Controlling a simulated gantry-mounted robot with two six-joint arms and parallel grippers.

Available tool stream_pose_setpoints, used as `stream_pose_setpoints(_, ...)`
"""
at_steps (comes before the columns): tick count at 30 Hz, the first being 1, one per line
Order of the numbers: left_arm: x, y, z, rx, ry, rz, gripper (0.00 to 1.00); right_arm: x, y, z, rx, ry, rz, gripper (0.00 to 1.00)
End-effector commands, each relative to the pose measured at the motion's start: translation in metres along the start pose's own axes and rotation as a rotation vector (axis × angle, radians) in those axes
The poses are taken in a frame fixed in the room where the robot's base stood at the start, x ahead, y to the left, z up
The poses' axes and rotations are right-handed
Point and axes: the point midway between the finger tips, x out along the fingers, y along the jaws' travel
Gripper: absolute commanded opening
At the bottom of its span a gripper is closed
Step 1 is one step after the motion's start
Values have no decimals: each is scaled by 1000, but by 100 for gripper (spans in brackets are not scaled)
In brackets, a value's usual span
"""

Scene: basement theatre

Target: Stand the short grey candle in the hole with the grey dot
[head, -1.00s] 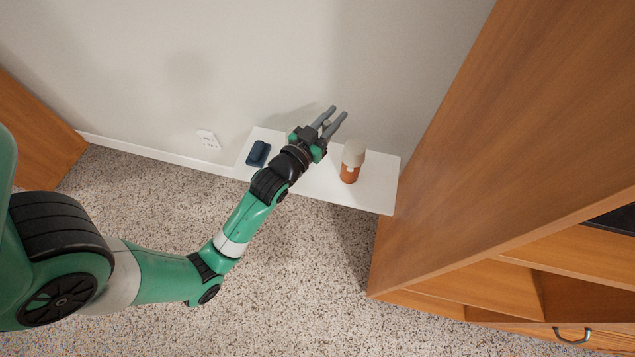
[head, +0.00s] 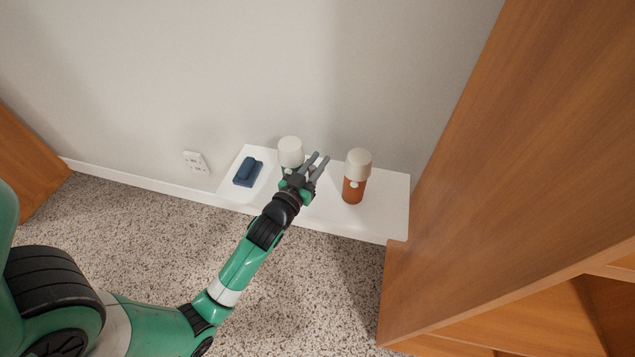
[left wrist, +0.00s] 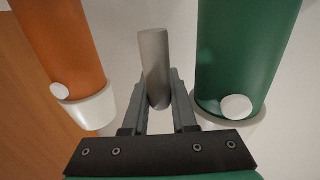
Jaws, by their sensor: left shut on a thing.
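My left gripper (head: 320,158) reaches over the white shelf, between a green container and an orange-brown one. In the left wrist view it is shut on the short grey candle (left wrist: 155,60), a plain grey cylinder that sticks out past the fingertips (left wrist: 158,88). In the head view the candle cannot be told clearly from the grey fingers. No hole with a grey dot shows in either view. My right gripper is not in view.
On the white shelf (head: 385,215) stand an orange-brown container (head: 354,192) with a pale cap and a green container (left wrist: 240,50) with a white cap, partly behind the gripper. A dark blue object (head: 248,171) lies at the left. A wooden cabinet (head: 500,200) rises at the right.

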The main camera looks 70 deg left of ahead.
Motion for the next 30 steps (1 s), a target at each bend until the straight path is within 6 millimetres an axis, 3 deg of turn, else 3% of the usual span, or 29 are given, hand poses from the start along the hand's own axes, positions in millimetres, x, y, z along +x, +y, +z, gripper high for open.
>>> stream_pose_setpoints(7, 0, 0, 12, 0, 1, 0, 0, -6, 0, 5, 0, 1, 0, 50)
stream_pose_setpoints(13, 0, 0, 46, 0, 0, 0, 0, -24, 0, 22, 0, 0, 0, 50)
stream_pose_setpoints(24, 0, 0, 49, 0, 1, 0, 0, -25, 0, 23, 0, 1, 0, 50)
stream_pose_setpoints(25, 0, 0, 49, 0, 1, 0, 27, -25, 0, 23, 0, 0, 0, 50)
stream_pose_setpoints(27, 0, 0, 47, 0, 1, 0, 38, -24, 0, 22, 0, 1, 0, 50)
stream_pose_setpoints(30, 0, 0, 47, 0, 1, 0, 38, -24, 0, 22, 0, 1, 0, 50)
